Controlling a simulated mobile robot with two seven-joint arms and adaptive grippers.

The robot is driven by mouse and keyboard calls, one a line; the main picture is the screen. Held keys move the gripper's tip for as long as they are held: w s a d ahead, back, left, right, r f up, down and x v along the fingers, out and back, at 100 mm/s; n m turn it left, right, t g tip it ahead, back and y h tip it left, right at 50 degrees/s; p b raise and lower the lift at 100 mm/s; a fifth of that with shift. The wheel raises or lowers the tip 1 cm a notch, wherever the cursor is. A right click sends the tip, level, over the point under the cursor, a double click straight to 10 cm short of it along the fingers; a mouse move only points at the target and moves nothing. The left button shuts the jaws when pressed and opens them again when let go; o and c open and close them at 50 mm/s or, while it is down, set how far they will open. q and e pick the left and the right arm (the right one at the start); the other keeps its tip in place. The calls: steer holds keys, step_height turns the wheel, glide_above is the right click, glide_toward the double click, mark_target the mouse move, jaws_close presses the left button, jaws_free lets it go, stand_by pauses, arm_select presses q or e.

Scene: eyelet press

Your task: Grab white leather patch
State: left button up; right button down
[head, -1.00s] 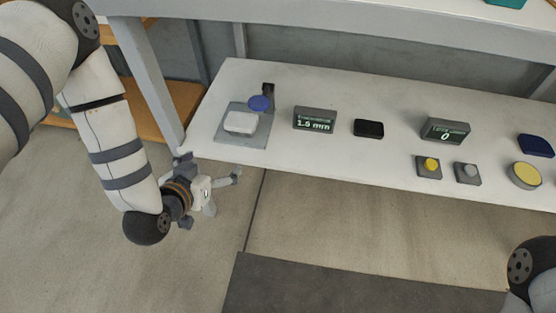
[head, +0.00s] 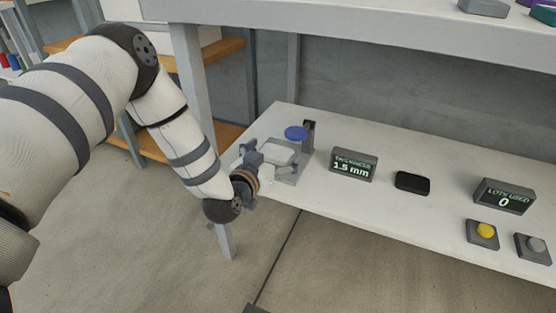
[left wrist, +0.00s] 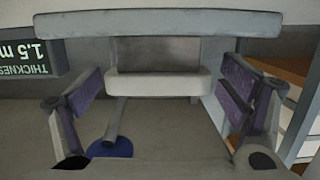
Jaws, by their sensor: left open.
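The white leather patch (head: 279,152) is a pale, rounded block lying on the grey plate (head: 290,178) of a small gauge with a blue disc (head: 296,133). My left gripper (head: 268,163) is open at the patch, at the left end of the table. In the left wrist view, the patch (left wrist: 158,84) lies between the two spread fingers of the left gripper (left wrist: 165,95), with a gap on each side. Whether any finger touches it cannot be told. My right gripper is out of view.
A thickness display (head: 353,165) reading 1.5 mm stands right of the gauge. A shelf (head: 350,25) runs above the table.

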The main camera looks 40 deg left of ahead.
arm_select(q)
steer(key=shift+w, duration=0.5)
steer(key=c, duration=1)
steer(key=shift+s, duration=0.1)
steer(key=shift+c, duration=0.2)
